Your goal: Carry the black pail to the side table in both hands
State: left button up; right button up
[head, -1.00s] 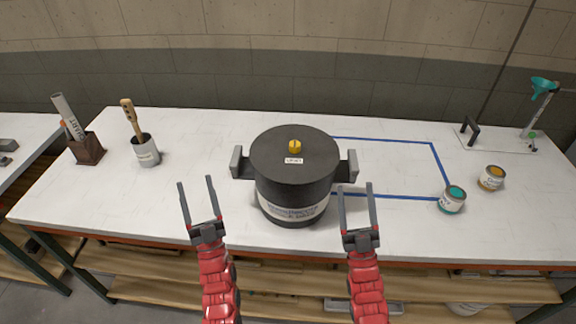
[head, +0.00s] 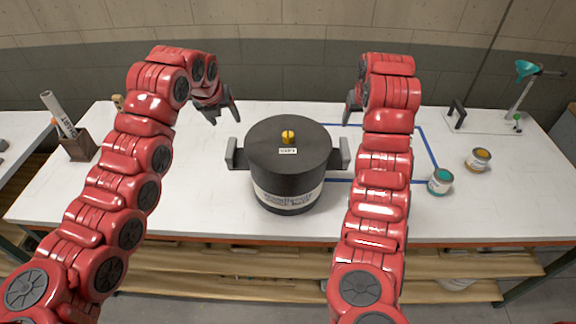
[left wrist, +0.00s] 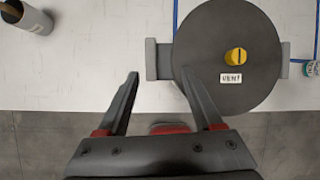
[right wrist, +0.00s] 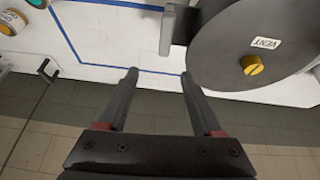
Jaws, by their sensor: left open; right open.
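The black pail (head: 285,192) stands upright on the white workbench. It has a flat lid, a yellow knob, a "VENT" label and a grey block handle on each side. My left gripper (head: 223,117) is open and empty above the left handle (head: 232,153); in the left wrist view this handle (left wrist: 158,58) shows just beyond the fingertips. My right gripper (head: 349,113) is open above the right handle (head: 344,153); in the right wrist view that handle (right wrist: 167,30) lies beyond the fingertips. Neither gripper appears to touch the pail.
Another table (head: 14,165) shows at the far left edge. On the workbench (head: 190,205) are a brown holder (head: 77,147), a teal-topped can (head: 440,182), an orange-topped can (head: 478,160) and a stand with a teal funnel (head: 526,70). Blue tape lines lie right of the pail.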

aim_at(230, 148)
pick_arm(q)
jog(key=shift+s+a+f+m+g+y, duration=0.15)
jog(key=shift+s+a+m+g+y, duration=0.15)
jog(key=shift+s, duration=0.2)
jog(key=shift+s+a+f+m+g+y, duration=0.1)
jog(key=shift+s+a+f+m+g, duration=0.1)
jog(key=shift+s+a, duration=0.2)
pick_arm(e)
jog(key=shift+s+a+r+g, duration=0.1)
jog(key=shift+s+a+g, duration=0.1)
jog(key=shift+s, duration=0.25)
jog(key=shift+s+a+r+g, duration=0.1)
jog(key=shift+s+g, duration=0.1)
jog(key=shift+s, duration=0.2)
pick_arm(q)
jog(key=shift+d, duration=0.1)
pick_arm(e)
jog(key=shift+f, duration=0.15)
